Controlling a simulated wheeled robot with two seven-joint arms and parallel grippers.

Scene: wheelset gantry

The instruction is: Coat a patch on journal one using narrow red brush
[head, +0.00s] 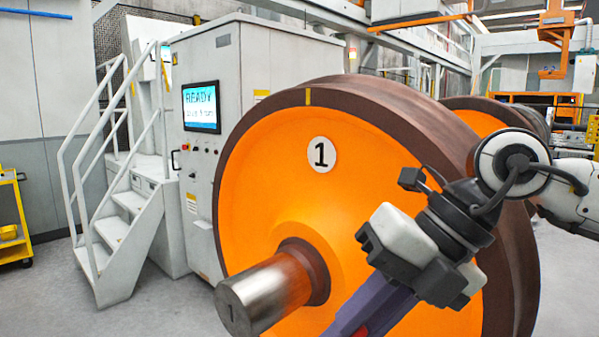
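Journal one is the bare steel shaft stub (262,297) that sticks out from the hub of the orange wheel (270,190) marked with a round "1" label. My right gripper (362,322) comes in from the right in front of the wheel, to the right of the journal and apart from it in the picture. It points down and left. Its dark fingers are close together, with a small red part, seemingly the narrow red brush (360,332), showing at the bottom edge. The rest of the brush is hidden or out of frame. My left gripper is not in view.
A grey cabinet (258,60) with a screen (201,107) reading "READY" stands behind the wheel. White steps with railings (125,230) stand left of it. A yellow cart (14,215) is at the far left. Floor at the lower left is clear.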

